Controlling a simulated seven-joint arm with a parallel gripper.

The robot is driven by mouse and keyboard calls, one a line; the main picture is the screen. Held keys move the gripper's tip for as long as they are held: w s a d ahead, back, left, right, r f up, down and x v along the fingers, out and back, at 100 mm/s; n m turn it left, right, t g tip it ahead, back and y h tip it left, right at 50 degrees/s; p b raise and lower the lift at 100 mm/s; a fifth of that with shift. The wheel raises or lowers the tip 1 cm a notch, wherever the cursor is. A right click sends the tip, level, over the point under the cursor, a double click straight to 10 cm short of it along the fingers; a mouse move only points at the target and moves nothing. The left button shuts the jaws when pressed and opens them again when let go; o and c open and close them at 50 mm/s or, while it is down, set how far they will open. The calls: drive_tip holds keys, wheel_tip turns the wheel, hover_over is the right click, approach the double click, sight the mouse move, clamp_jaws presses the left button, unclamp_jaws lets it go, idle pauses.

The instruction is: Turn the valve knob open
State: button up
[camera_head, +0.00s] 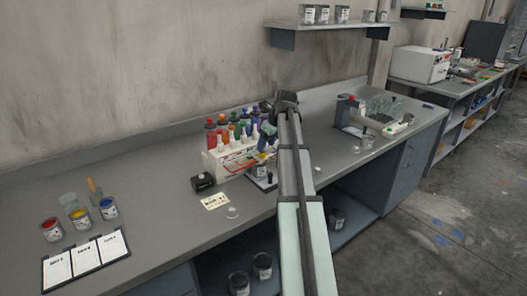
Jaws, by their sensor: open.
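My arm reaches up from the bottom centre over the grey bench, and my gripper (284,102) is at its far end, near the back of the bench. It is open, small and dark, and close in the picture to a row of coloured bottles (224,132). I cannot clearly make out the valve knob. A dark upright device (344,111) with a small red part at its top stands to the right of my gripper; I cannot tell whether that part is the knob. My arm hides part of the bench behind it.
A white rack (222,160) of bottles stands left of my arm. Paint cans (108,208) and white cards (85,258) are at the left. A tray of glassware (382,110) is at the right. A shelf (328,25) hangs above. The bench's left back is clear.

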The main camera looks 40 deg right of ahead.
sight(262, 155)
drive_tip(key=shift+x, duration=2.25)
drive_tip(key=shift+r, duration=0.1)
drive_tip(key=c, duration=1.1)
